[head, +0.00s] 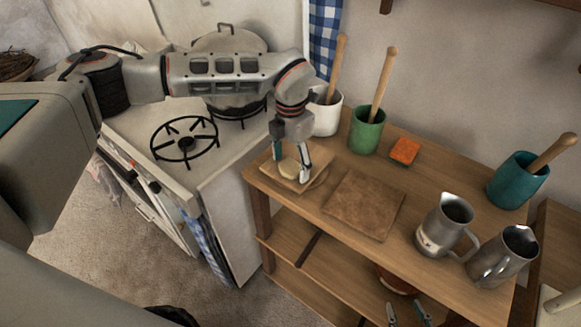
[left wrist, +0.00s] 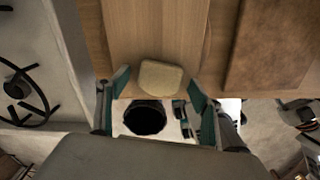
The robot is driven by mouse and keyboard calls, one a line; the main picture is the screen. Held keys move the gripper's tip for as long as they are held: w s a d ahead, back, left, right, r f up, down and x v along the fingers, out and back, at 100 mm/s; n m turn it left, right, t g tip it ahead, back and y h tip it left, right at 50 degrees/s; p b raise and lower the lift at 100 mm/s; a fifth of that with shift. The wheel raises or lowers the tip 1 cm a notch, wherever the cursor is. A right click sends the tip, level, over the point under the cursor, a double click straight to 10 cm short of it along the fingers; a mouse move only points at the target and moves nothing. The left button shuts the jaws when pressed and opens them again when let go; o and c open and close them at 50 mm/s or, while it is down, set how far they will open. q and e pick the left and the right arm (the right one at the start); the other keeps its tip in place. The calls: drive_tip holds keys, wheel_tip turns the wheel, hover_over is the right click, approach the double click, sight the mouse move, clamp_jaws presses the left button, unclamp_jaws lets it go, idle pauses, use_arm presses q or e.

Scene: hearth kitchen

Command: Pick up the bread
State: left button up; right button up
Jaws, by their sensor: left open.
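The bread (head: 287,168) is a small pale beige piece on a wooden board (head: 316,182) at the left end of the wooden table. In the left wrist view the bread (left wrist: 160,78) lies near the board's (left wrist: 158,35) edge. My left gripper (head: 291,165) reaches down over the board with its fingers apart, one on each side of the bread. In the left wrist view, gaps show between the bread and the fingers of the left gripper (left wrist: 158,90). My right gripper (head: 407,312) is low at the bottom of the head view, fingers apart, away from the bread.
A brown square mat (head: 363,205) lies right of the board. White (head: 326,116) and green (head: 366,133) pots with wooden handles stand behind, with an orange block (head: 404,151). Metal pitchers (head: 444,224) and a teal pot (head: 517,180) are at right. A stove (head: 205,165) adjoins on the left.

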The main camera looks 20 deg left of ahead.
use_arm(q)
drive_tip(key=c, duration=0.9)
